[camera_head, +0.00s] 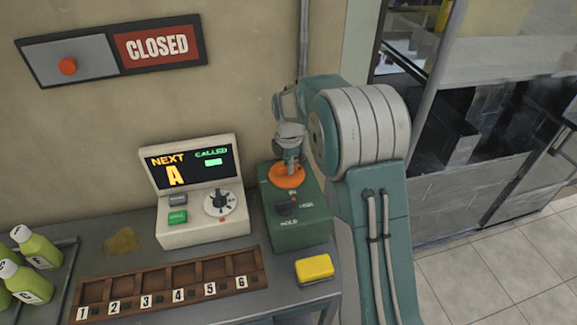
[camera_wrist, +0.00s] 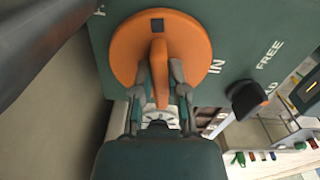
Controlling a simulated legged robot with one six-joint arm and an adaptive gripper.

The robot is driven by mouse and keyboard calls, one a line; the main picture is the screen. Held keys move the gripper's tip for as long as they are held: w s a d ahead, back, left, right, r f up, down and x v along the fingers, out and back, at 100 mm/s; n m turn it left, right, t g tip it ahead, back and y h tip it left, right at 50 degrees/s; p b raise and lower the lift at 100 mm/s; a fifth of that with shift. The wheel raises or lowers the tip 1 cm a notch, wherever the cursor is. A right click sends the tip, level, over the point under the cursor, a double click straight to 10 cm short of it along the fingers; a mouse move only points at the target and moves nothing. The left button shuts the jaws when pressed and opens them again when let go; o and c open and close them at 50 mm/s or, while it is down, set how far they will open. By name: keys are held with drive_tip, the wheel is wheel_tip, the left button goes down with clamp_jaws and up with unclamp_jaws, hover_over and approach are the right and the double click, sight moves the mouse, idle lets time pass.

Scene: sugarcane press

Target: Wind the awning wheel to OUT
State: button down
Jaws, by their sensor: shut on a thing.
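The awning wheel (camera_head: 287,176) is an orange disc on the green box (camera_head: 300,228). In the wrist view the wheel (camera_wrist: 127,52) has a raised orange grip (camera_wrist: 159,62) and a small dark square near its edge. My gripper (camera_wrist: 161,88) is shut on the grip, one finger on each side. In the head view my gripper (camera_head: 289,160) reaches down onto the wheel and hides part of it. The word IN shows on the box beside the wheel. I cannot read OUT in either view.
A black knob (camera_head: 287,206) near FREE and HOLD labels sits close to the wheel. The queue machine (camera_head: 203,231) stands to the left. A yellow sponge-like block (camera_head: 314,268) and a numbered wooden rack (camera_head: 215,292) lie in front.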

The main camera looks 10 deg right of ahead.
drive_tip(key=n, duration=0.6)
drive_tip(key=shift+w+a+n, duration=0.1)
drive_tip(key=shift+w+n, duration=0.1)
drive_tip(key=shift+n, duration=0.1)
idle(0.4)
drive_tip(key=c, duration=0.7)
unclamp_jaws()
drive_tip(key=shift+w+f, duration=0.1)
drive_tip(key=shift+o, duration=0.2)
wheel_tip(320, 180, up, 12)
